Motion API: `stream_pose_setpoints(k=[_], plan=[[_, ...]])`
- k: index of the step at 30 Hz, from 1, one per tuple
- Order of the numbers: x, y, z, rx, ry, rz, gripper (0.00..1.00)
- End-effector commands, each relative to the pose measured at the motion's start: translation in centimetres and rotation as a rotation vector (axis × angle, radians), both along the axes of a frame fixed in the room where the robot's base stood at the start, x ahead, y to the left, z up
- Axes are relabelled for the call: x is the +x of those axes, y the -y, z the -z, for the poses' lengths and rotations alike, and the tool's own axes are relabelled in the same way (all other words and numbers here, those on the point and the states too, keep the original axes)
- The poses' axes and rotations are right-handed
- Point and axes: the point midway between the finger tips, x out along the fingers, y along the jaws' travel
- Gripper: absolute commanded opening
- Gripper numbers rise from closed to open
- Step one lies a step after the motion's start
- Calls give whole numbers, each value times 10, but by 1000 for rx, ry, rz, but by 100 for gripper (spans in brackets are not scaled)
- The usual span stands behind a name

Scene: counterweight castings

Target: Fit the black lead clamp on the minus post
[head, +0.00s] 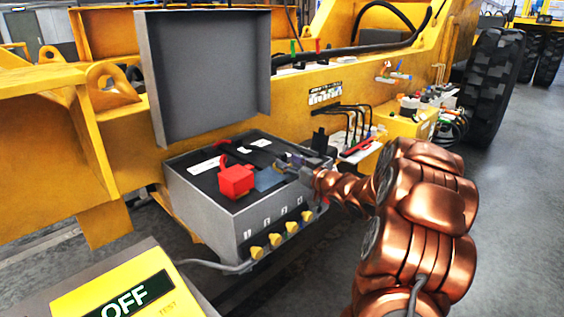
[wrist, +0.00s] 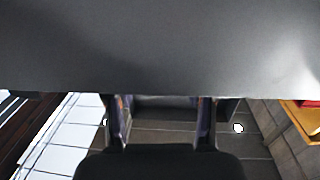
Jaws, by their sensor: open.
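The grey battery box (head: 215,215) stands open in the head view. My gripper (head: 283,163) reaches in over its right part, with open jaws and nothing clearly held. In the wrist view my gripper (wrist: 160,112) shows two fingers apart, with a dark grey piece between or beyond them that I cannot identify. A small black upright piece (head: 319,138) is at the box's back right corner; I cannot tell if it is the black lead clamp. The minus post is not discernible; my gripper and arm cover that side. A red block (head: 236,181) sits on the box's front part.
The box's grey lid (head: 205,75) stands raised behind it. A large plain grey surface (wrist: 160,50) fills the upper wrist view. Yellow knobs (head: 274,240) line the box's front. A yellow OFF panel (head: 120,290) is at lower left. Floor at right is clear.

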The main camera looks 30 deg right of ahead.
Motion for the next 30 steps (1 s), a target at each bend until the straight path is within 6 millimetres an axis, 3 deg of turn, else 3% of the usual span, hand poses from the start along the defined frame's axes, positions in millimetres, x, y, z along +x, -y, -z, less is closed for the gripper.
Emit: stream_pose_setpoints(k=[2, 7, 17, 30], plan=[[11, -3, -7, -1, 1, -2, 54], [28, -5, -3, 1, -4, -2, 54], [34, -7, -2, 1, -3, -2, 54], [34, -7, -2, 0, -2, -2, 10]])
